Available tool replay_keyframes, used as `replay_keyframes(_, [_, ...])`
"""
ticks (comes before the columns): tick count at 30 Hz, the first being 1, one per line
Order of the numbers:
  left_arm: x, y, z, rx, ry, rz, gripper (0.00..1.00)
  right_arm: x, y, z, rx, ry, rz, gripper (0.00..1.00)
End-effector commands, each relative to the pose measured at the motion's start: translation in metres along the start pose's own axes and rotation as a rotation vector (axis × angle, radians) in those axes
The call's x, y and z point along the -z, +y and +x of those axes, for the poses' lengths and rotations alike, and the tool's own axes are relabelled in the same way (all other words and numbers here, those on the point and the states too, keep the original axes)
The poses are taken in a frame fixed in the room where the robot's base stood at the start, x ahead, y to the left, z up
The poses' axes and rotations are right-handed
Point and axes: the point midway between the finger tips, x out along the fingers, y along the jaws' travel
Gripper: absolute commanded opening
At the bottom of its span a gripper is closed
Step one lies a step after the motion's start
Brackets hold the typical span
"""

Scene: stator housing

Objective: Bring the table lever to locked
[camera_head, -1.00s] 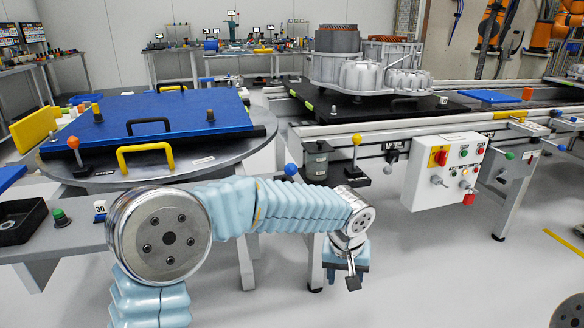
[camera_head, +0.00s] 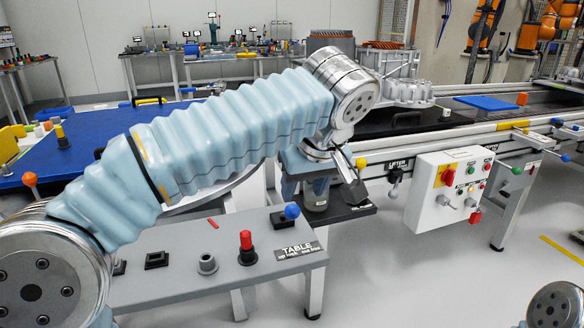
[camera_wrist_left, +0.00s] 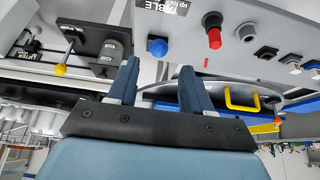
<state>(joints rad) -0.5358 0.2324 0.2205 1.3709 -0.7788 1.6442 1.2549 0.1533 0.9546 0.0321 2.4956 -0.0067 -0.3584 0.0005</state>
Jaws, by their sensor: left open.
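The table lever has a blue ball knob (camera_head: 292,211) and a black base (camera_head: 282,221) at the right end of the grey console, behind the TABLE label (camera_head: 297,250). Its exact tilt is hard to tell. In the left wrist view the blue knob (camera_wrist_left: 157,47) shows between and beyond the fingertips, with no contact visible. My left gripper (camera_wrist_left: 160,68) is open and empty, its two blue fingers spread. In the head view the left gripper (camera_head: 308,178) is above and behind the knob, partly hidden by my wrist. My right gripper is out of view.
The yellow-knobbed lifter lever (camera_head: 361,163) and a grey cylinder (camera_head: 314,196) are close to my left gripper. A white control box (camera_head: 446,190) stands at right. The blue-topped round table lies behind my arm.

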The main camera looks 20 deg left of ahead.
Motion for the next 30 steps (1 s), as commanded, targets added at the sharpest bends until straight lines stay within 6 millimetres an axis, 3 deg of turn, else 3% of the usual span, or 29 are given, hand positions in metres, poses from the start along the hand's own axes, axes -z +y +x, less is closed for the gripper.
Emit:
replay_keyframes(8, [0.0, 0.0, 0.009, 0.001, 0.0, -0.001, 0.5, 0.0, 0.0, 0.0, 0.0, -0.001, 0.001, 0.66])
replay_keyframes(30, [-0.001, 0.0, 0.071, 0.0, 0.0, 0.0, 0.5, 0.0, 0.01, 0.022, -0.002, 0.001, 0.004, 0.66])
